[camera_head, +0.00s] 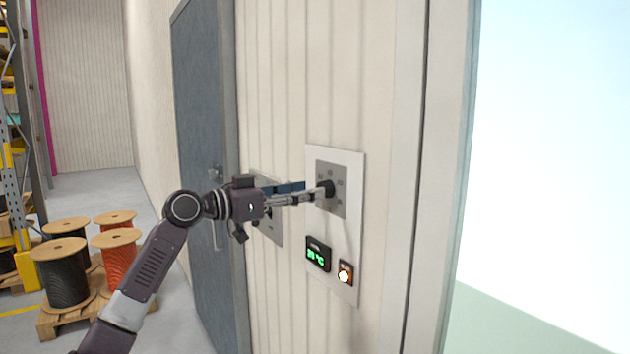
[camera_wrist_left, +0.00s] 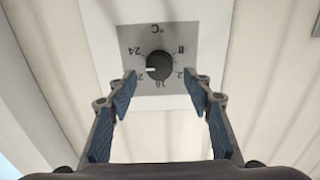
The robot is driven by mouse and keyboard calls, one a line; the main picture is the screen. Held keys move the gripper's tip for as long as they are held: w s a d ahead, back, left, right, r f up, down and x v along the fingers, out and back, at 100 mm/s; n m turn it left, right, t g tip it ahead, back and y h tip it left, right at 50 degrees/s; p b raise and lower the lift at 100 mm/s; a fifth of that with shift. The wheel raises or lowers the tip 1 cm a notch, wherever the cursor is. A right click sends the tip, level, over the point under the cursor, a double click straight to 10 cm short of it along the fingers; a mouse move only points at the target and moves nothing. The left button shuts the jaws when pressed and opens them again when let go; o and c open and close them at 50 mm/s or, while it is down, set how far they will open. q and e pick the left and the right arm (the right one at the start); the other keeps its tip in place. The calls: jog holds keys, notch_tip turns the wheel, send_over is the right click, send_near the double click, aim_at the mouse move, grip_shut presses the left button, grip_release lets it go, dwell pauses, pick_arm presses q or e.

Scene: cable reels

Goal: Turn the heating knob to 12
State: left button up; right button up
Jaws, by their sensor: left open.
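The black heating knob (camera_head: 326,188) sits on a grey dial plate (camera_head: 334,207) in a white wall panel (camera_head: 350,237). In the left wrist view the knob (camera_wrist_left: 159,65) shows a white pointer mark toward the picture's left. The dial is upside down there, with "24" and "°C" legible and other numbers partly hidden. My left gripper (camera_head: 313,190) is at the knob in the head view. In the left wrist view its fingers (camera_wrist_left: 160,88) are open, one on each side and below the knob, with visible gaps. My right gripper is not in view.
A green display (camera_head: 317,254) and a lit button (camera_head: 345,273) are below the dial. Another grey panel (camera_head: 268,225) is behind my gripper, beside a grey door (camera_head: 205,150). Cable reels (camera_head: 65,270) stand on a pallet at left. A bright opening lies at right.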

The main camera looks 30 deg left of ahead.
aim_at(329, 188)
pick_arm(q)
jog(key=p+x, duration=0.1)
jog(key=x, duration=0.2)
jog(key=shift+w+d, duration=0.1)
jog(key=shift+w, duration=0.05)
jog(key=c, duration=1.2)
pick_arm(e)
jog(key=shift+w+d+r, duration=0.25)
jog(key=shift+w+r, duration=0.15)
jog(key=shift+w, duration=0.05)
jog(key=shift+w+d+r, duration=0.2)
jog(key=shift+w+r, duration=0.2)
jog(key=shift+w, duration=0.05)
